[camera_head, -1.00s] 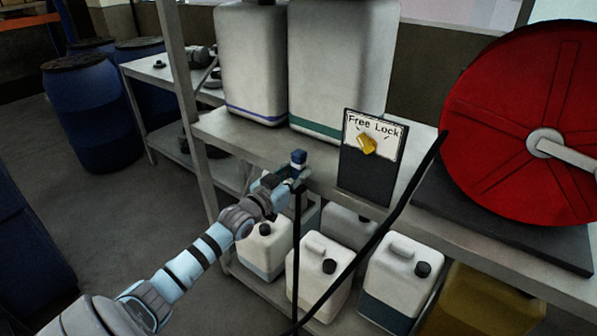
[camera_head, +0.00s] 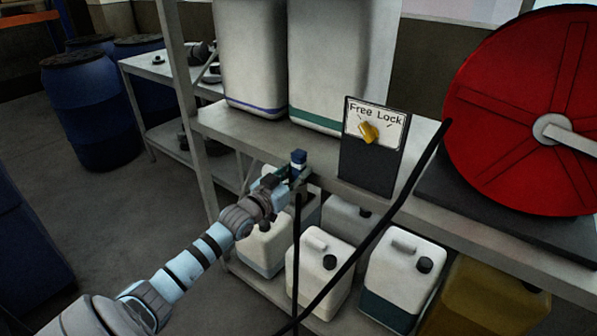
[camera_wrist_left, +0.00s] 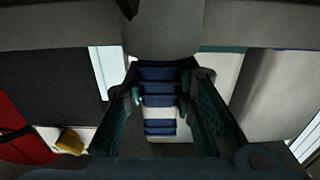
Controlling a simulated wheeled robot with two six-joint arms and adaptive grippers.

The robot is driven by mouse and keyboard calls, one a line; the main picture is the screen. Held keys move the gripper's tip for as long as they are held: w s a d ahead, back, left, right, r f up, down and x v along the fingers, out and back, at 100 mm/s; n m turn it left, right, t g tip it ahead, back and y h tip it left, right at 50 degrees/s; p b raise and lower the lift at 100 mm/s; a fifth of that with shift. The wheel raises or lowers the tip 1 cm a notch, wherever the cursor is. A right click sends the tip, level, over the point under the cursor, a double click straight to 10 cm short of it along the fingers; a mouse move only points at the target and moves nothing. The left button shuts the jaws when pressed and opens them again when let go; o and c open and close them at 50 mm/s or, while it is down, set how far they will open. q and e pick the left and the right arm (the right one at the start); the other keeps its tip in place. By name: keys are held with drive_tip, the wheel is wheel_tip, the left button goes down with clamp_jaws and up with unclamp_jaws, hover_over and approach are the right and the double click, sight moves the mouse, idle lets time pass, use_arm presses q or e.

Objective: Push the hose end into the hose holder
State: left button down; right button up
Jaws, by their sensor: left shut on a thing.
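My left gripper (camera_head: 296,176) is at the front edge of the shelf, left of the Free/Lock panel, and is shut on the blue hose end (camera_head: 298,157). The hose end points up. The black hose (camera_head: 297,235) hangs down below the gripper. In the left wrist view, the blue and white ribbed hose end (camera_wrist_left: 160,100) lies between the fingers of my left gripper (camera_wrist_left: 160,112). A grey rounded block at the shelf edge, perhaps the hose holder (camera_wrist_left: 163,30), shows just beyond it. I cannot tell whether they touch. My right gripper is not in view.
The red hose reel (camera_head: 530,110) stands at the right, with hose running down from it. The Free/Lock panel (camera_head: 373,165) has a yellow knob. Large canisters (camera_head: 330,70) stand on the shelf (camera_head: 235,130). Several smaller canisters (camera_head: 318,270) stand below.

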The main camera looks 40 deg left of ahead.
use_arm(q)
drive_tip(key=shift+r, duration=0.1)
drive_tip(key=c, duration=1.2)
unclamp_jaws()
drive_tip(key=shift+c, duration=0.2)
